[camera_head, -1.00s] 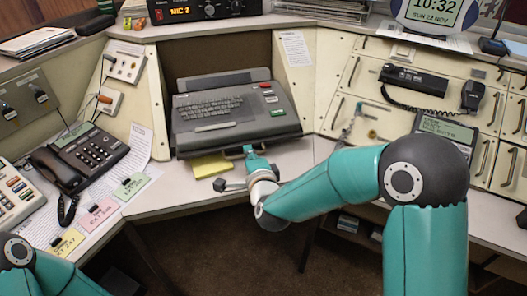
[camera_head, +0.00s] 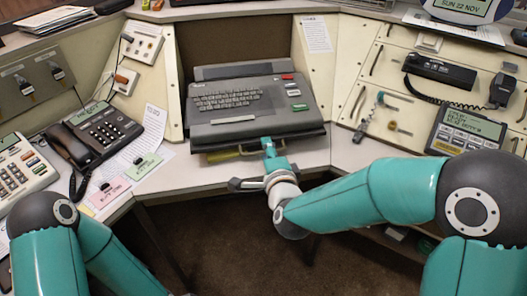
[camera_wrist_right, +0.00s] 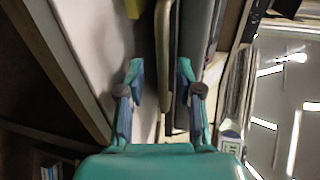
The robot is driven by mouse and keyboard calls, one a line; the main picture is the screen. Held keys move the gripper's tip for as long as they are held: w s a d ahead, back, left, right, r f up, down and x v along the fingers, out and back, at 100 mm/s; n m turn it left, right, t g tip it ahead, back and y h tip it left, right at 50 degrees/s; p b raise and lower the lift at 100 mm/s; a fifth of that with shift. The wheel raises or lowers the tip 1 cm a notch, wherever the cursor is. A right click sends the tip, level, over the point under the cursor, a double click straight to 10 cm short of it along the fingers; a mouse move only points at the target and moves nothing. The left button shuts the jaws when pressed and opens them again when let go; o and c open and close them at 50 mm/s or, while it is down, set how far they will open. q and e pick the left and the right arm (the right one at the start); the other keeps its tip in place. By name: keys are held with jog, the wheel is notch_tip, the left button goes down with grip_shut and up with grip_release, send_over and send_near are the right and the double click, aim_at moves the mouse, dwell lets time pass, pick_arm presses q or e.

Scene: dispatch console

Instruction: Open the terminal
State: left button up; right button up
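The terminal (camera_head: 250,100) is a dark grey unit with a built-in keyboard and red, white and green keys, standing on the desk in the middle of the head view. A pale bar handle (camera_head: 247,152) runs along its front edge. My right gripper (camera_head: 269,147) is at that front edge, beside the handle's right part. In the right wrist view my right gripper (camera_wrist_right: 161,85) has its two fingers apart. The handle (camera_wrist_right: 166,55) shows in the gap between them, with no clear contact. My left gripper is out of view; only left arm links show.
A yellow pad (camera_head: 222,156) lies partly under the terminal. A black telephone (camera_head: 100,132) and papers are on the left. A keypad phone (camera_head: 466,131) and a panel with a handset (camera_head: 503,90) are on the right. Bare desk (camera_head: 312,157) lies right of my right gripper.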

jog(key=shift+s+r, duration=0.15)
jog(key=shift+s, duration=0.05)
jog(key=v, duration=0.7)
jog(key=shift+d, duration=0.1)
dwell(0.3)
